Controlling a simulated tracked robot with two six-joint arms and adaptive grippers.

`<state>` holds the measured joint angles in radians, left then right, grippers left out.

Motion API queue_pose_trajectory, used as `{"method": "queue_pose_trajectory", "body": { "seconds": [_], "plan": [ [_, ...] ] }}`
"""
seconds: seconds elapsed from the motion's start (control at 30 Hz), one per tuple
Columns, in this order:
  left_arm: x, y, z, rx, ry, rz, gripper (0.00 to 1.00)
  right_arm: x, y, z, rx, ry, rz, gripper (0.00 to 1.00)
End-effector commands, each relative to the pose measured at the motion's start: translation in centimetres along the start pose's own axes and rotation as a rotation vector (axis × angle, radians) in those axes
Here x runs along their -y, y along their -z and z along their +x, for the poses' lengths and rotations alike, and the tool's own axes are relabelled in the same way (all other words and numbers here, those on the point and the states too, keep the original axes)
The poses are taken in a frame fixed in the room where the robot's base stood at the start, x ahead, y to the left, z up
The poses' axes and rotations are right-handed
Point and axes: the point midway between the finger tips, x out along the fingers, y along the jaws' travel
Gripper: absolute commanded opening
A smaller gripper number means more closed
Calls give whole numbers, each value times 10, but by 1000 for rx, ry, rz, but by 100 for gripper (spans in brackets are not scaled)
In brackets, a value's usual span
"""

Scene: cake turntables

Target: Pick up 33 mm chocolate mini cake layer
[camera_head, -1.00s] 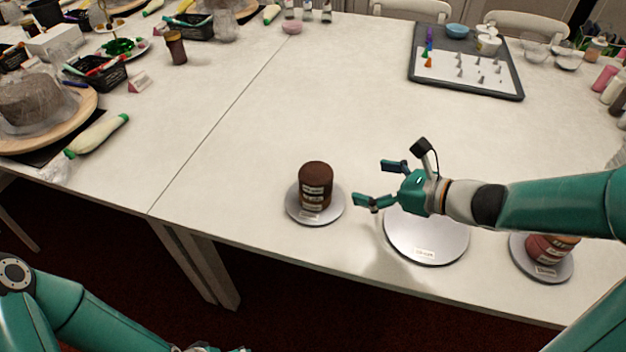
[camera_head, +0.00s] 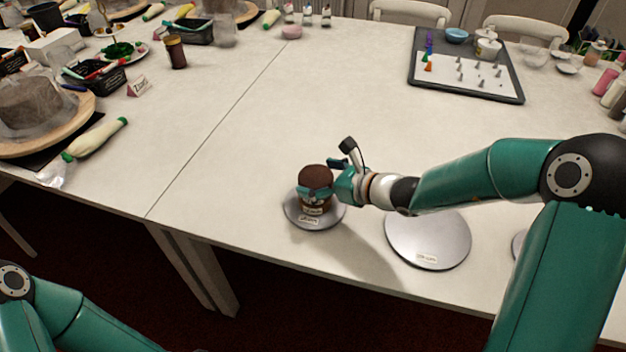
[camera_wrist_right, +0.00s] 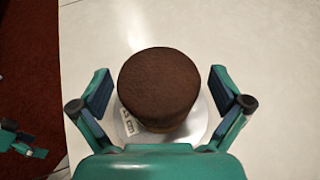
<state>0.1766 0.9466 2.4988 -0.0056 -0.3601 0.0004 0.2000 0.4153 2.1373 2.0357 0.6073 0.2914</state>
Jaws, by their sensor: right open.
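The chocolate cake layers (camera_head: 315,177) stand as a round brown stack on a small grey turntable (camera_head: 298,217) near the table's front edge. In the right wrist view the dark top of the stack (camera_wrist_right: 158,85) lies between the two fingers. My right gripper (camera_head: 318,192) is open around the stack, one finger on each side, with a gap showing on both sides in the wrist view. In the head view its near finger covers part of the layer labels.
A larger empty turntable (camera_head: 428,240) stands right of the stack under my right forearm. Another turntable at the far right is mostly hidden by my arm. A tray with piping nozzles (camera_head: 466,85) lies at the back right. The table's middle is clear.

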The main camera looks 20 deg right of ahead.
Motion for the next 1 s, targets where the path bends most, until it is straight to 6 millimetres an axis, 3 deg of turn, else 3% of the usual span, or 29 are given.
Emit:
{"method": "queue_pose_trajectory", "body": {
  "seconds": [0.3,0.63,1.0],
  "plan": [
    [0,0,0,0,0,0,100,0,0,7,-1,0,0,100],
    [0,0,0,0,0,0,100,0,0,7,0,-1,-1,47],
    [-1,0,-2,0,0,0,100,0,-6,5,0,-1,-3,47]
  ]
}}
